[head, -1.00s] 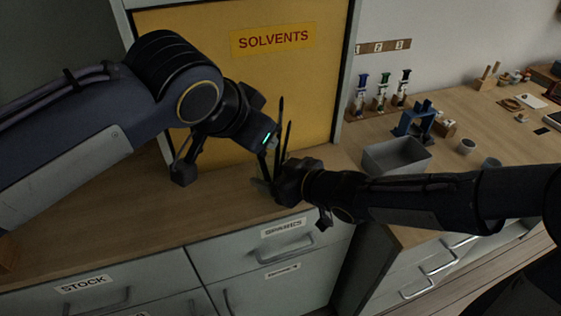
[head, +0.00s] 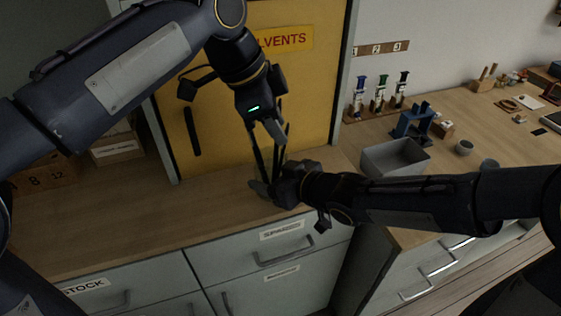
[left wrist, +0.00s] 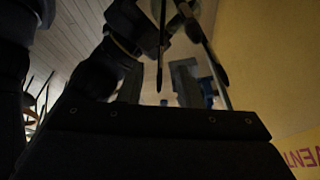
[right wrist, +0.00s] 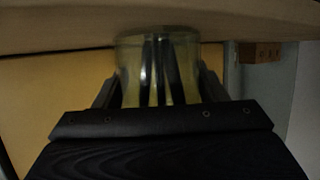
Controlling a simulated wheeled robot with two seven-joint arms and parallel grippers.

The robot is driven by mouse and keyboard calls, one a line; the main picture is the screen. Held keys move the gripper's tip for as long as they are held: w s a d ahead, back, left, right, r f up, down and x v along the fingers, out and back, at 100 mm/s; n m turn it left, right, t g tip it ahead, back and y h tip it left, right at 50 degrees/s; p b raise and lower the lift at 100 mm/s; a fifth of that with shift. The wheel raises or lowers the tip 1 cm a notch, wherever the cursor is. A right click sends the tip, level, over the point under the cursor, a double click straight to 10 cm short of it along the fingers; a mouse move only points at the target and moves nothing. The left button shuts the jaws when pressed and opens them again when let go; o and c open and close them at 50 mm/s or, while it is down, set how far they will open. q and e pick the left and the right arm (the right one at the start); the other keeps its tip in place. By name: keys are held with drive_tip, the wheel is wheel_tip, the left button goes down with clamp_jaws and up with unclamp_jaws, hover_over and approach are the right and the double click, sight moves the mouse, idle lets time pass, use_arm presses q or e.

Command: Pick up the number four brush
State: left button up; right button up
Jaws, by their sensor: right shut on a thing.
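Several dark, slender brushes (head: 258,152) stand in a clear glass jar on the wooden counter, and their handles reach up above it. I cannot read any number on them, so I cannot tell which is number four. My right gripper (head: 268,187) is shut on the jar (right wrist: 157,62), with a finger on each side of it. My left gripper (head: 272,132) points down over the brush tops, with its fingers apart. In the left wrist view, brush ends (left wrist: 160,70) show near its fingers. I see no brush clearly clamped between them.
A yellow solvents cabinet door (head: 225,125) stands close behind. The counter (head: 120,225) at front left is clear.

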use_arm(q)
hover_over(281, 161)
drive_tip(key=d, duration=0.2)
wheel_tip(281, 161, down, 5)
drive_tip(key=shift+s+a, duration=0.15)
drive_tip(key=shift+a, duration=0.1)
clamp_jaws()
